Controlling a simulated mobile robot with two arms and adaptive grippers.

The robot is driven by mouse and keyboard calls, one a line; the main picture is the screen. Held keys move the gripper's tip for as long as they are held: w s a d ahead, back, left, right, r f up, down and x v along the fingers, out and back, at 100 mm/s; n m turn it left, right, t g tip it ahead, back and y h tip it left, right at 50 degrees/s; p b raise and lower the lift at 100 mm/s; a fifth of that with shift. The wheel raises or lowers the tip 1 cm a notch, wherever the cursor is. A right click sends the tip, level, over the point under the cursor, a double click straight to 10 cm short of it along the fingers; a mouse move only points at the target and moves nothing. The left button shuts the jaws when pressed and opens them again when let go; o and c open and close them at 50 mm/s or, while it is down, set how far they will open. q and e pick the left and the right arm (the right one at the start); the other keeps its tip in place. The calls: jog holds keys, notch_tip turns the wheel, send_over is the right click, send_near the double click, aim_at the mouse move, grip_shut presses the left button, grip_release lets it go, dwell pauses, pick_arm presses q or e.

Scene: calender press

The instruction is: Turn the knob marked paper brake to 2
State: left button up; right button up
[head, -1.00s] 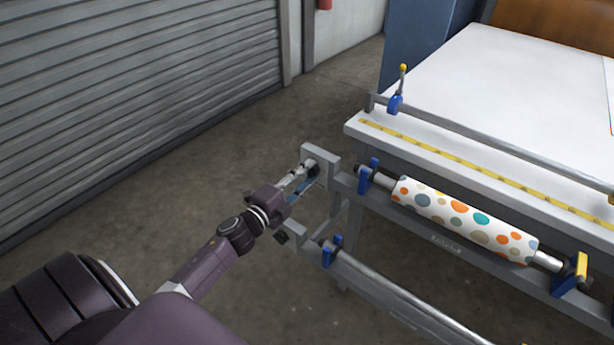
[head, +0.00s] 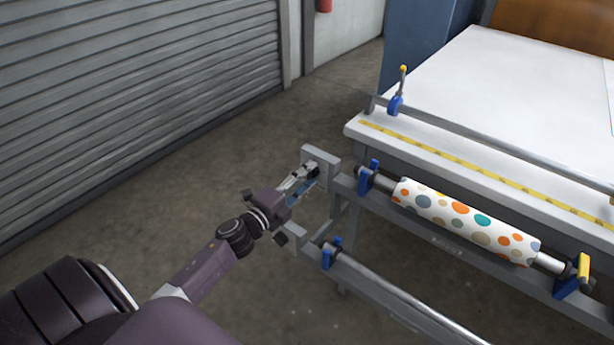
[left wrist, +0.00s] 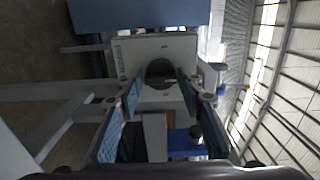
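A dark round knob (left wrist: 160,72) sits on a pale grey plate (left wrist: 125,48) in the left wrist view. In the head view this plate (head: 333,168) is at the left end of the press frame. Small markings on the plate are too blurred to read. My left gripper (head: 308,177) is at the plate, its fingers pointing at the knob. In the left wrist view its two blue-padded fingers (left wrist: 160,88) stand apart on either side of the knob, with a narrow gap showing on the left. Contact is unclear. My right gripper is out of view.
A dotted paper roll (head: 465,222) lies on the frame's front shaft. A lower bare bar (head: 390,292) runs below it. A white table (head: 500,90) with a yellow scale strip (head: 470,168) is behind. Bare floor and a grey shutter (head: 130,90) lie to the left.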

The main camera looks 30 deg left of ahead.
pick_arm(q)
jog(key=shift+o, duration=1)
jog(key=s+a, duration=0.1)
jog(key=s, duration=1.1)
jog(key=shift+n, duration=0.3)
